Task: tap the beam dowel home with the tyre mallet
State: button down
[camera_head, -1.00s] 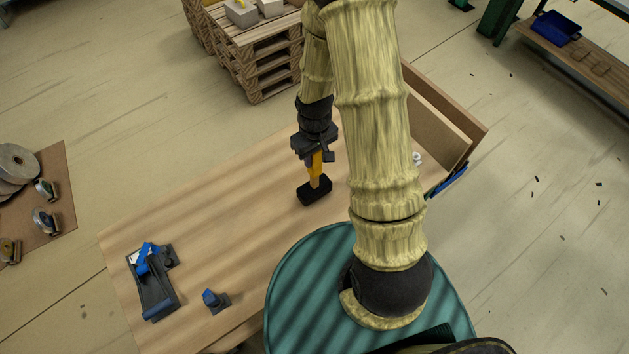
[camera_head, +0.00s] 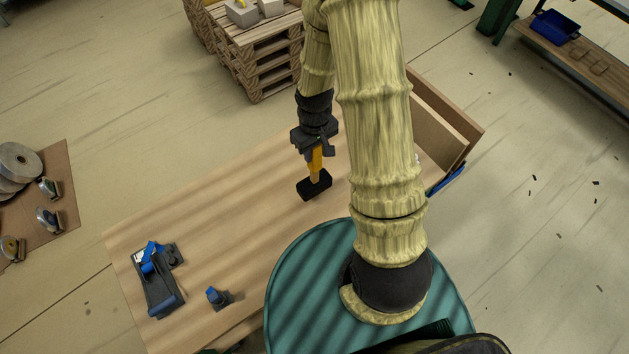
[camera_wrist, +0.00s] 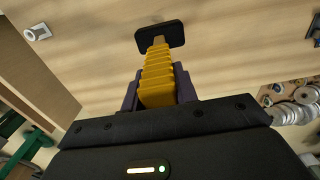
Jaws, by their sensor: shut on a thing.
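My gripper (camera_head: 316,150) is shut on the yellow handle of the mallet (camera_head: 314,186). The mallet's black head points down and away from the gripper, close over the tabletop; I cannot tell if it touches. In the wrist view the ribbed yellow handle (camera_wrist: 158,75) runs from between the fingers to the black head. A dark grey block with blue and white parts (camera_head: 160,288) lies at the left of the table. A small blue and grey piece (camera_head: 214,295) stands to its right. I cannot tell for certain which thing is the beam dowel.
The wooden table (camera_head: 215,215) is bare between the mallet and the dark block. A wooden open box (camera_head: 445,125) stands at its right end. A small white ring-like thing (camera_wrist: 38,32) lies near it. A pallet stack (camera_head: 262,60) stands behind.

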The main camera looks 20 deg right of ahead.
jog(key=shift+r+p, duration=1.05)
jog(key=shift+r, duration=0.4)
jog(key=shift+w, duration=0.1)
